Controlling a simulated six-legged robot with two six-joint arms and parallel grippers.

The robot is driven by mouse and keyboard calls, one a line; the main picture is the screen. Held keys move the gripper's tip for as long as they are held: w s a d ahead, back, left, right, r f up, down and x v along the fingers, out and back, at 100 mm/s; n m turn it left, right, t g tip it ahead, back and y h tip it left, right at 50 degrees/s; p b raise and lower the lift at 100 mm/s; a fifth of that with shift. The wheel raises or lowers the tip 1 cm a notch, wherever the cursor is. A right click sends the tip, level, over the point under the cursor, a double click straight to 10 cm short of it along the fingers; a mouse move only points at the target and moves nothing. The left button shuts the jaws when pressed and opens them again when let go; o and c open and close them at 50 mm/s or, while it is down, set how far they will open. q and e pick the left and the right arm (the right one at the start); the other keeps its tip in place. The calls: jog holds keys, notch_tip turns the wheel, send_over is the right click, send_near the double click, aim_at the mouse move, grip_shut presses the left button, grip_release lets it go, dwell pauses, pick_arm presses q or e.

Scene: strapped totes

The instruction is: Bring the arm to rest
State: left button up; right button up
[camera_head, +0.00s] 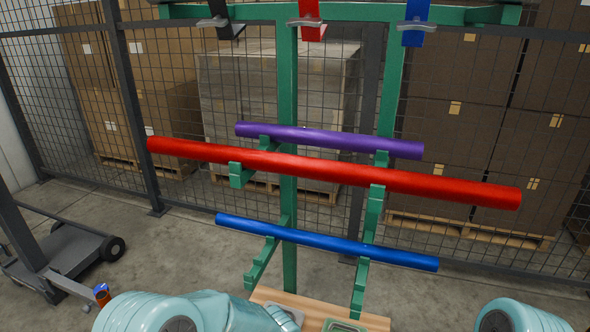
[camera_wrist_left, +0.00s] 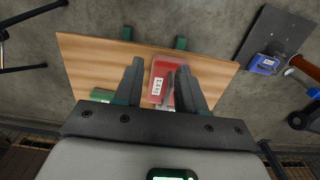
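My left arm (camera_head: 190,312) enters the head view at the bottom; its gripper is hidden there. In the left wrist view my left gripper (camera_wrist_left: 158,82) has its two dark fingers apart. A red tote (camera_wrist_left: 163,72) with a white label shows between and beyond the fingers, over a wooden board (camera_wrist_left: 95,62). I cannot tell whether a finger touches it. A green piece (camera_wrist_left: 102,95) lies on the board at left. My right arm (camera_head: 515,316) shows only at the bottom right of the head view; its gripper is out of view.
A green rack (camera_head: 289,210) holds a red tube (camera_head: 330,170), a purple tube (camera_head: 330,138) and a blue tube (camera_head: 325,242). Black, red and blue straps hang above. A cart (camera_head: 70,245) stands at left; a mesh fence and stacked boxes are behind.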

pick_arm(q)
jog(key=s+a+f+n+h, duration=0.25)
jog(key=s+a+f, duration=0.2)
jog(key=s, duration=0.45)
jog(key=s+a+f+n+h, duration=0.25)
jog(key=s+a+f, duration=0.2)
jog(key=s, duration=0.45)
notch_tip(320, 180, up, 20)
jog(key=y+p, duration=0.1)
jog(key=p, duration=1.8)
jog(key=shift+w+f+n, duration=0.15)
jog(key=shift+f+n, duration=0.1)
jog(key=shift+n, duration=0.05)
